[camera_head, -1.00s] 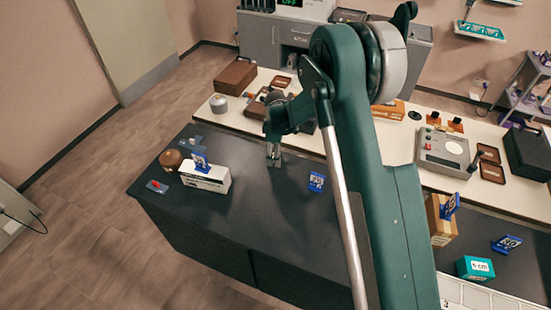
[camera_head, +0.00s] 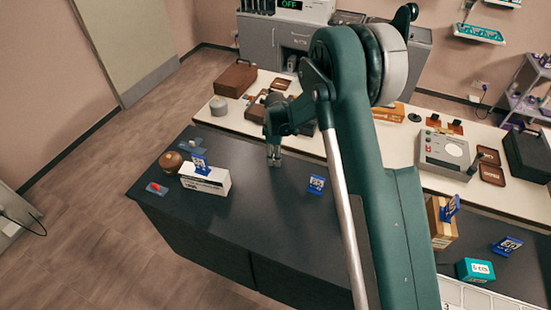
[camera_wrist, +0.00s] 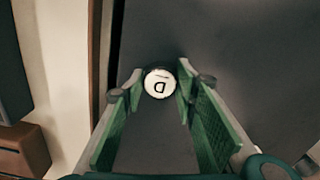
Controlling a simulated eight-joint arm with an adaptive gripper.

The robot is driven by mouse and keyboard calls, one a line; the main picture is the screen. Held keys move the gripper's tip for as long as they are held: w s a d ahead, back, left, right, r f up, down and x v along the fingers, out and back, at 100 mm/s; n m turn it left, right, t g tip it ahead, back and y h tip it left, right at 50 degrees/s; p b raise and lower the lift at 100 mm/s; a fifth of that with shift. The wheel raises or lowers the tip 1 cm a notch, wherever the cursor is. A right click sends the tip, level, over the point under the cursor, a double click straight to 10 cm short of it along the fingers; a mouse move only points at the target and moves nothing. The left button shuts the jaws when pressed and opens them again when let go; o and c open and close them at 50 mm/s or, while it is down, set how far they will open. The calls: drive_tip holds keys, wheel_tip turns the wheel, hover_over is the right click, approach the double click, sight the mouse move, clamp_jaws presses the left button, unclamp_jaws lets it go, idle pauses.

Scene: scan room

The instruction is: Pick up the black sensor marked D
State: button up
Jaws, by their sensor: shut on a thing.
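The sensor marked D (camera_wrist: 159,84) shows in the wrist view as a round white face with a dark rim and the letter upside down. It sits between the tips of my green-padded gripper (camera_wrist: 159,76), which is shut on it. In the head view my gripper (camera_head: 274,160) points down at the dark bench top (camera_head: 245,215), near its back edge. The sensor cannot be made out there. I cannot tell whether it touches the bench.
A white box (camera_head: 206,180) with a blue tag and a brown round object (camera_head: 171,161) stand on the bench's left. A blue tag (camera_head: 316,184) stands to the right of my gripper. A cream counter (camera_head: 232,122) with cases and instruments runs behind. The bench's front middle is clear.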

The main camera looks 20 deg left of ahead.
wheel_tip(320, 180, up, 10)
drive_tip(key=shift+f, duration=0.2)
idle(0.4)
